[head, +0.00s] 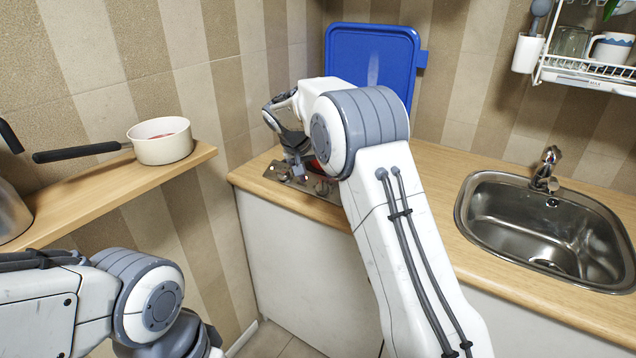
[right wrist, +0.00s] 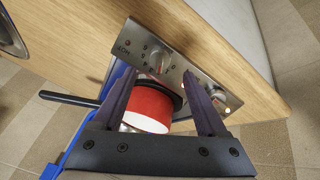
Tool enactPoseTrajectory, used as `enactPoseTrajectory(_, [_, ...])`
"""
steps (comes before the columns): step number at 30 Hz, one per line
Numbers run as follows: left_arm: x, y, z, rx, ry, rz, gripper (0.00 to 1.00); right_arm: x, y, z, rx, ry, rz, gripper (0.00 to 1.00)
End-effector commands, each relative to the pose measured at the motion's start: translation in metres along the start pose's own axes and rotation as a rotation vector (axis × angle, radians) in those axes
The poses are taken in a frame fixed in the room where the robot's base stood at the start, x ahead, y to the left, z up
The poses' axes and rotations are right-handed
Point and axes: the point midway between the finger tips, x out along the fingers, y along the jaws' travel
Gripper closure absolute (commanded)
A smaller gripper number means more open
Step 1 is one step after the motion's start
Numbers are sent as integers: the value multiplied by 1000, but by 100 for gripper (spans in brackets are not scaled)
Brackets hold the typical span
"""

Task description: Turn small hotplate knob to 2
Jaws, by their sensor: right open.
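The steel control panel (head: 284,178) of the hob runs along the counter's front edge, and in the right wrist view (right wrist: 185,78) it crosses the upper middle. One knob (right wrist: 159,62) sits between my right fingertips, with printed numbers around it. A second knob (right wrist: 217,95) lies further right, partly behind the right finger. I cannot tell which knob serves the small hotplate, nor read their exact settings. My right gripper (right wrist: 159,74) is open and empty, its fingers either side of the first knob with no clear contact. In the head view the right gripper (head: 297,167) hangs over the panel. My left gripper is out of view.
A red pot (right wrist: 147,108) with a black handle stands on the hob, close behind the panel. The blue lid (head: 372,58) stands upright behind. A sink (head: 480,215) is at right. A white saucepan (head: 162,148) sits on a wooden shelf (head: 120,190) at left.

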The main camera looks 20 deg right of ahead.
Motion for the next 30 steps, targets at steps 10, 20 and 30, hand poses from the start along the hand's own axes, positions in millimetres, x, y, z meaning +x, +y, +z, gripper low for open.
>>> enactPoseTrajectory(10, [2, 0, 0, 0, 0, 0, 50, -49, 0, 0, 1, 1, 0, 25])
enactPoseTrajectory(20, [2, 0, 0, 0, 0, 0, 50, -53, 0, 0, 0, -1, 0, 25])
enactPoseTrajectory(30, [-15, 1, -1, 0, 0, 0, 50, -132, -39, 99, -276, -78, -162, 25])
